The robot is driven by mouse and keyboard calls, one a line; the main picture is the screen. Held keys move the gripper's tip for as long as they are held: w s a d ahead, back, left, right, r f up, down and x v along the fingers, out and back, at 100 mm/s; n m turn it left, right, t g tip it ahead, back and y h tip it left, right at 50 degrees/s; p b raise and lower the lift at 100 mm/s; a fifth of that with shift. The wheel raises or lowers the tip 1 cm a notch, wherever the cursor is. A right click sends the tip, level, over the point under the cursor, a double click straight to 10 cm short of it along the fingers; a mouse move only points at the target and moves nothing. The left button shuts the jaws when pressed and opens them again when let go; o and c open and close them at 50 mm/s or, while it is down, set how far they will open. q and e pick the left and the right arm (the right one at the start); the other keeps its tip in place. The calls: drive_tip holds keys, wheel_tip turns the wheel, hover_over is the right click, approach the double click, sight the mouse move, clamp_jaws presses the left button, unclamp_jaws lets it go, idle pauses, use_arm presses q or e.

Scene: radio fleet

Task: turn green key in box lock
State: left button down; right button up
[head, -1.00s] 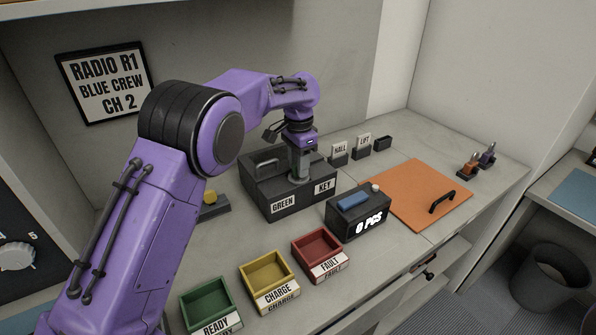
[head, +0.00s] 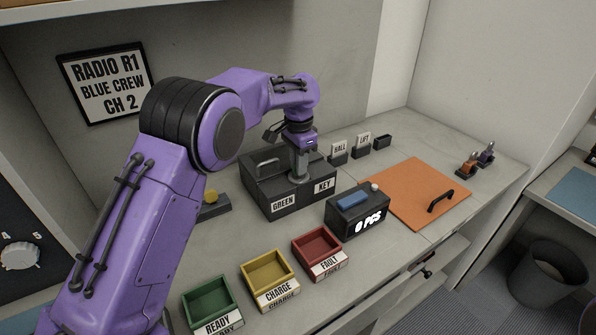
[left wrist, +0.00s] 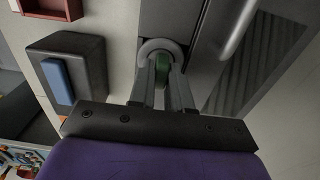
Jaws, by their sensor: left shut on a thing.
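The dark grey box (head: 262,189) stands on the counter, with a handle on its lid and labels GREEN and KEY on its front. My left gripper (head: 299,178) points down at the top of the box, near its right side. In the left wrist view the fingers of my left gripper (left wrist: 163,80) are shut on the green key (left wrist: 162,64). The key sits at the round grey lock (left wrist: 160,47) on the box. The key's shaft is hidden. In the head view the key is hidden by the gripper. My right gripper is not in view.
A dark device with a blue block and 0 PCS display (head: 359,211) stands just right of the box. Green (head: 211,299), yellow (head: 269,276) and red (head: 320,250) trays stand in front. An orange panel (head: 415,192) with a black handle lies at right. HALL and LIFT holders stand behind.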

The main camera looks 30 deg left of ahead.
use_arm(q)
drive_tip(key=shift+r+m+p, duration=0.15)
drive_tip(key=shift+m+p, duration=0.15)
drive_tip(key=shift+p, duration=0.15)
drive_tip(key=m+p, duration=0.2)
drive_tip(key=m, duration=0.1)
drive_tip(key=shift+m+p, duration=0.4)
drive_tip(key=shift+m, duration=0.4)
drive_tip(key=shift+f, duration=0.2)
